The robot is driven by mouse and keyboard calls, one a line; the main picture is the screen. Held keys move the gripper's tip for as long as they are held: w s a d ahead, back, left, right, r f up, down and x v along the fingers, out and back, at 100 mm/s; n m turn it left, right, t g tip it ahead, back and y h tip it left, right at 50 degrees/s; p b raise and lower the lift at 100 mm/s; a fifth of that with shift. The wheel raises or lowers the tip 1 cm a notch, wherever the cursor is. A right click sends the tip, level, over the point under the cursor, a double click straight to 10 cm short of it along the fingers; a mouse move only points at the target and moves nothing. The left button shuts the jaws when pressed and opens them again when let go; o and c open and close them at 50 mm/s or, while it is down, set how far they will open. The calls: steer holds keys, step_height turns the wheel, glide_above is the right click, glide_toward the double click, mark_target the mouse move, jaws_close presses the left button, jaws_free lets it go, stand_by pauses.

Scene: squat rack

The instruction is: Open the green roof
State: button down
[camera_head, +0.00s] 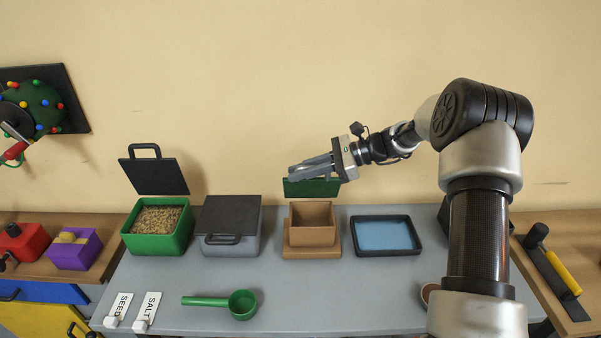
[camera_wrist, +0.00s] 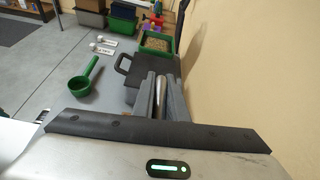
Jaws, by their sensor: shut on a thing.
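The green roof (camera_head: 312,187) stands raised behind the open wooden feeder box (camera_head: 312,225), its panel facing forward. My gripper (camera_head: 292,173) comes in from the right, level with the top edge of the roof, with its fingers pointing left. It is shut on the roof, and the fingers cover the part that is held. In the wrist view, my gripper's fingers (camera_wrist: 162,85) close around a slim pale bar (camera_wrist: 162,97). The green panel itself cannot be made out in the wrist view.
A grey bin with a dark closed lid (camera_head: 229,217) and an open green seed bin (camera_head: 158,229) stand left of the feeder. A blue tray (camera_head: 387,235) is at its right. A green scoop (camera_head: 241,304) and two label tags (camera_head: 132,309) lie in front. The wall is close behind.

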steer(key=shift+d+f, duration=0.1)
steer(key=c, duration=1.8)
jaws_free()
steer(key=shift+w, duration=0.1)
steer(key=shift+o, duration=0.2)
steer(key=b+v, duration=0.1)
steer(key=v, duration=1.6)
steer(key=shift+d+r, duration=0.1)
steer(key=shift+r, duration=0.1)
